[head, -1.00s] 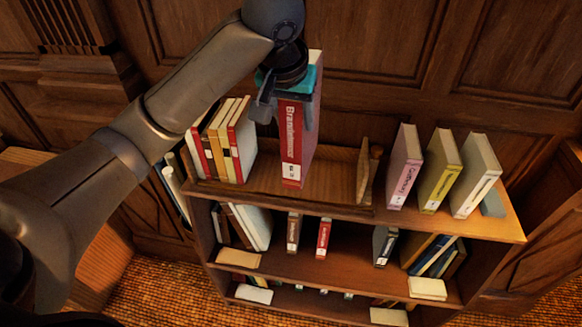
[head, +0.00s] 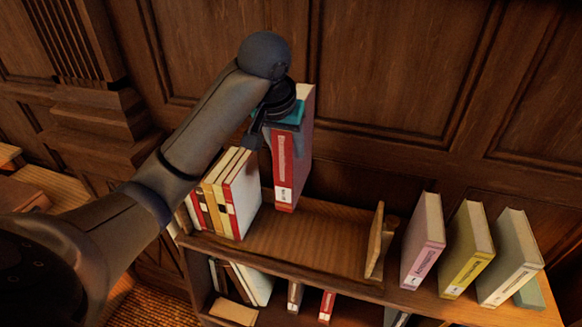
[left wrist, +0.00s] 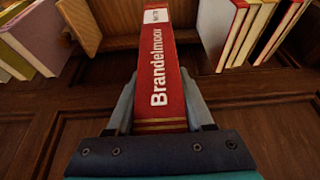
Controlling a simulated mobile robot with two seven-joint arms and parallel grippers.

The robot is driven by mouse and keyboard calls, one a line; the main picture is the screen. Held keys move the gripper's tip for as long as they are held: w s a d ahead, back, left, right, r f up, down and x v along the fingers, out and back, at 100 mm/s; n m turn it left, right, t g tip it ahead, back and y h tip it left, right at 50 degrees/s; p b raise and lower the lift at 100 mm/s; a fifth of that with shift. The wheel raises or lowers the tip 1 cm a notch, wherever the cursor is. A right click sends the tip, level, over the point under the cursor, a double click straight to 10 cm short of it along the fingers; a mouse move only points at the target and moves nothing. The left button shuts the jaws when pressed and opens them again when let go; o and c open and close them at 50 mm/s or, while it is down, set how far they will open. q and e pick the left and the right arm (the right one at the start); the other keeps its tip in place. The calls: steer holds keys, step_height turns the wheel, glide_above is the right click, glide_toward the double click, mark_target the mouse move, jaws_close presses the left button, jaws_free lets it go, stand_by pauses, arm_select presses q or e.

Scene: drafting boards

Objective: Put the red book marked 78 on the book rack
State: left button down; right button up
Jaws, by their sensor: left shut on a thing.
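A red book (head: 291,165) with a white spine label is held upright in my left gripper (head: 276,138). In the left wrist view the red book (left wrist: 160,75) reads "Brandelmoor", with the fingers of my left gripper (left wrist: 160,105) on both sides of its spine. The number on its label is too small to read. The wooden book rack (head: 325,240) lies on top of the bookcase. The red book's lower end is over the rack's back part, just right of its row of books; whether it touches the rack floor I cannot tell. My right gripper is not in view.
Several white, yellow and red books (head: 225,190) stand at the rack's left end. A wooden end piece (head: 376,240) closes its right side. Pink (head: 424,240), olive (head: 467,250) and grey (head: 510,258) books stand farther right. The rack's middle is bare. A panelled wall is behind.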

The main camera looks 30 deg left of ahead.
mark_target(287, 171)
arm_select(q)
step_height(287, 171, down, 4)
steer(key=shift+f+b, duration=0.15)
steer(key=shift+b, duration=0.2)
steer(key=shift+w, duration=0.2)
steer(key=shift+f, duration=0.2)
steer(key=shift+s+f, duration=0.15)
steer(key=shift+f, duration=0.75)
step_height(287, 171, down, 12)
steer(key=shift+r+p, duration=0.25)
steer(key=shift+p, duration=0.1)
steer(key=shift+f, duration=0.15)
steer(key=shift+c, duration=1.4)
jaws_free()
steer(key=shift+s+f, duration=0.15)
